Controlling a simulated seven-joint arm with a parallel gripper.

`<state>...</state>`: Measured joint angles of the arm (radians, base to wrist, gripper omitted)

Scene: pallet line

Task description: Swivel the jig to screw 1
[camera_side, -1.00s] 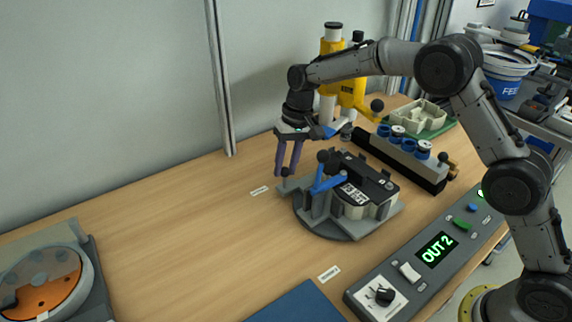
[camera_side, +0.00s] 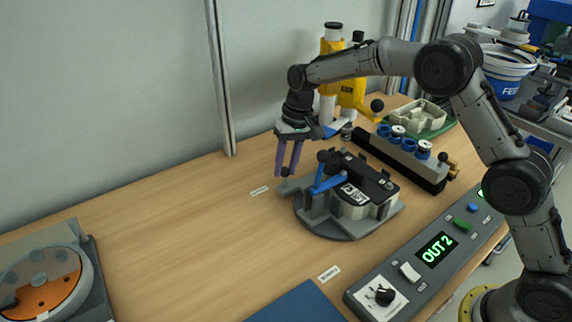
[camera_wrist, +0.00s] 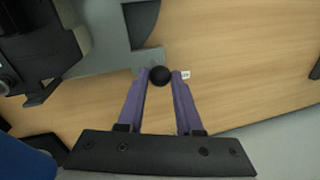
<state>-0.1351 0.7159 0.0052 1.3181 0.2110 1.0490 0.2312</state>
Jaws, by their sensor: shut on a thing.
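The jig (camera_side: 318,222) is a grey round turntable on the wooden bench, with blue clamp levers (camera_side: 322,182) and a black-topped, pale housing (camera_side: 366,186) on it. A grey arm sticks out at its left and carries a black ball knob (camera_side: 285,171). My gripper (camera_side: 286,168) points down with its purple fingers on this knob. In the wrist view the knob (camera_wrist: 159,74) sits between the two fingertips, and part of the grey jig (camera_wrist: 105,64) shows beyond. The screws cannot be made out.
A control box (camera_side: 412,275) at the front right reads "OUT 2". A grey rack with blue-ringed parts (camera_side: 408,156) stands behind the jig, beside a green tray (camera_side: 437,128). A yellow press (camera_side: 345,85) stands at the back.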

